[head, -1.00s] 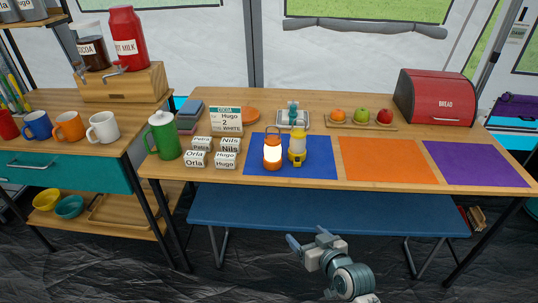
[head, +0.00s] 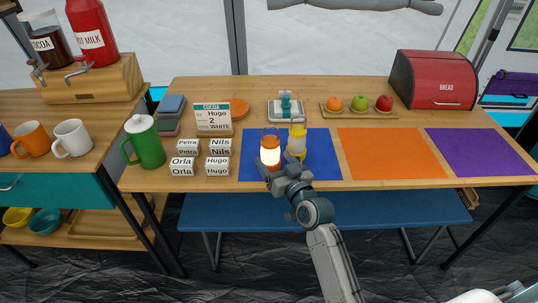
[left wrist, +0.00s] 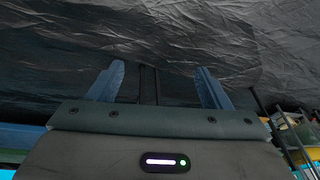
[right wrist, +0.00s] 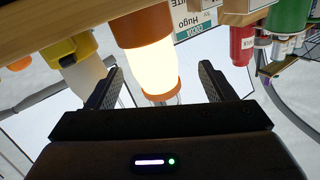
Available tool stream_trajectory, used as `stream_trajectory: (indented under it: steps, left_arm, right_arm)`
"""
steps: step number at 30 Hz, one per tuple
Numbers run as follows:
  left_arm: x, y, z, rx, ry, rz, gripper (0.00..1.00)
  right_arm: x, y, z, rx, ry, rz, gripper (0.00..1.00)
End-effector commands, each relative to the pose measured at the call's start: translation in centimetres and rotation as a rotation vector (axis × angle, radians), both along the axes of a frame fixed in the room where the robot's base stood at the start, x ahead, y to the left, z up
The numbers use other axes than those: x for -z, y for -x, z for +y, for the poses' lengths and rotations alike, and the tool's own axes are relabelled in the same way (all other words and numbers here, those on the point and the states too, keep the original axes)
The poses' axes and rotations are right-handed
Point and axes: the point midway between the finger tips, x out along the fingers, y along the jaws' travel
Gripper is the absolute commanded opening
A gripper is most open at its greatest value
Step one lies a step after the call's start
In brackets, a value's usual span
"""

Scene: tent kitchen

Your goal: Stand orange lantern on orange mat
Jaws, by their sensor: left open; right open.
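The orange lantern (head: 270,152), with a glowing white body, stands upright on the blue mat (head: 325,165). The orange mat (head: 392,155) lies bare to its right. My right gripper (head: 275,172) is open just in front of the orange lantern and hides its lower part. In the right wrist view, the orange lantern (right wrist: 152,62) shows between the spread fingers of my right gripper (right wrist: 160,85), not gripped. My left gripper (left wrist: 158,85) is open and empty in the left wrist view, facing dark ground sheeting.
A yellow lantern (head: 297,142) stands close on the right on the blue mat; it also shows in the right wrist view (right wrist: 72,58). Name blocks (head: 218,164) stand left. A purple mat (head: 480,152) lies right. A fruit board (head: 360,113) and red bread box (head: 433,80) stand behind.

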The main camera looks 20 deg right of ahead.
Motion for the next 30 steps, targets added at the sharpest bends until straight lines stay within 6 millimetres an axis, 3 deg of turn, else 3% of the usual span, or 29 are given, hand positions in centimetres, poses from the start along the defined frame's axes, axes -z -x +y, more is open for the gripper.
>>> stream_trajectory:
  steps: [4,9,15,24,25,30]
  left_arm:
    - [1.0,0.9,0.1,-0.002,0.000,0.028,0.72]
    - [0.9,0.4,0.1,-0.002,0.001,0.012,0.72]
    - [2.5,-0.1,0.2,-0.006,0.003,0.018,0.72]
    - [2.7,0.1,0.2,-0.005,0.002,0.022,0.72]
    - [2.7,0.1,0.2,-0.005,0.002,0.022,0.72]
    - [2.7,0.1,0.2,-0.006,0.002,0.023,0.72]
  right_arm:
    - [-0.1,-1.3,0.3,0.000,-0.001,0.000,0.76]
    - [-0.4,-3.2,0.1,0.000,0.000,-0.001,0.76]
    - [-0.3,-6.0,0.3,0.000,-0.001,0.001,0.76]
    - [-0.2,-6.6,0.5,0.000,-0.001,0.001,0.76]
    - [-0.2,-6.6,0.5,0.000,-0.001,0.001,0.74]
    - [-0.2,-6.6,0.5,0.000,-0.001,0.001,0.41]
